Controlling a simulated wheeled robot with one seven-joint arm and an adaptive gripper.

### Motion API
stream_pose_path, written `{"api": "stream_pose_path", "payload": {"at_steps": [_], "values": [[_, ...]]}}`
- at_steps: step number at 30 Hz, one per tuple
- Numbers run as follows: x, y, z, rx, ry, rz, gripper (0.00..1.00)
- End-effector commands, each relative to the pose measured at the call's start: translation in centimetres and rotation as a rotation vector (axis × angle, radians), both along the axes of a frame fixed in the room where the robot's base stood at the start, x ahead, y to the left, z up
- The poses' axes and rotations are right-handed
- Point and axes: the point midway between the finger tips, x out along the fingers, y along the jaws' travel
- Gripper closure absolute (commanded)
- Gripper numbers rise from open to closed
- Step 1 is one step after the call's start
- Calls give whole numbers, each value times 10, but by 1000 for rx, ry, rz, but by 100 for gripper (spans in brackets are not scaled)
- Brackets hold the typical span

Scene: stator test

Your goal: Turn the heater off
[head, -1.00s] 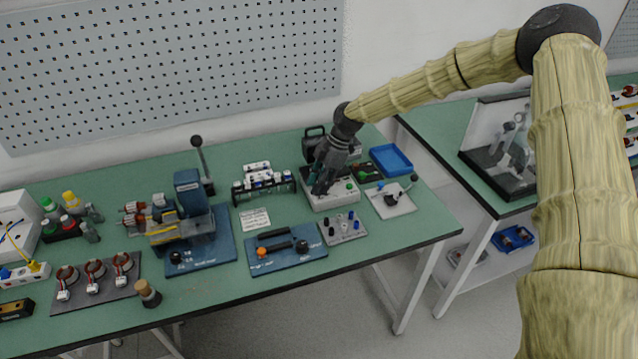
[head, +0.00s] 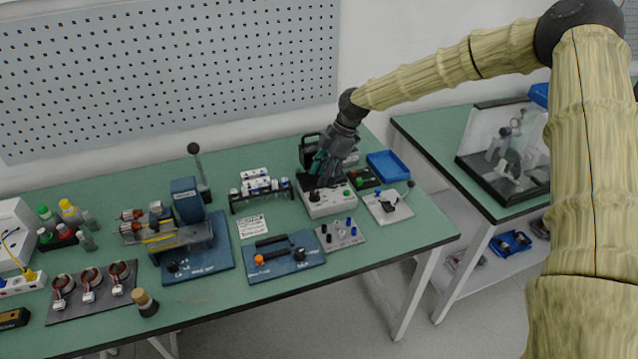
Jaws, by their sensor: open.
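I cannot tell for sure which device is the heater, as the labels are too small to read. A light grey box (head: 332,203) with a green button and a black part on top stands at the right of the bench. My gripper (head: 318,177) points down at the back of this box, its fingers open and overlapping the black part in the picture. I cannot tell whether they touch it. A blue panel (head: 284,262) with a black bar, an orange knob (head: 259,259) and a black knob (head: 299,254) lies in front and to the left.
Right of the box are a white lever plate (head: 388,208) and a blue tray (head: 389,165). A plate with blue posts (head: 340,235) lies in front. A tube rack (head: 261,190) and a blue press (head: 190,225) stand left. A pegboard wall (head: 170,70) rises behind.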

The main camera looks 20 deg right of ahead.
Motion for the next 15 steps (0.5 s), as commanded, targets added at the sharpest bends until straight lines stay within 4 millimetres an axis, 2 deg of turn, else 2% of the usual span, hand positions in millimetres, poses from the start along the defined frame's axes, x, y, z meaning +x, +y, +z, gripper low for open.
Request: {"api": "stream_pose_path", "payload": {"at_steps": [6, 15], "values": [[0, -7, 15, -1, 0, 0, 52], [0, -8, 18, -1, 1, 0, 52]]}}
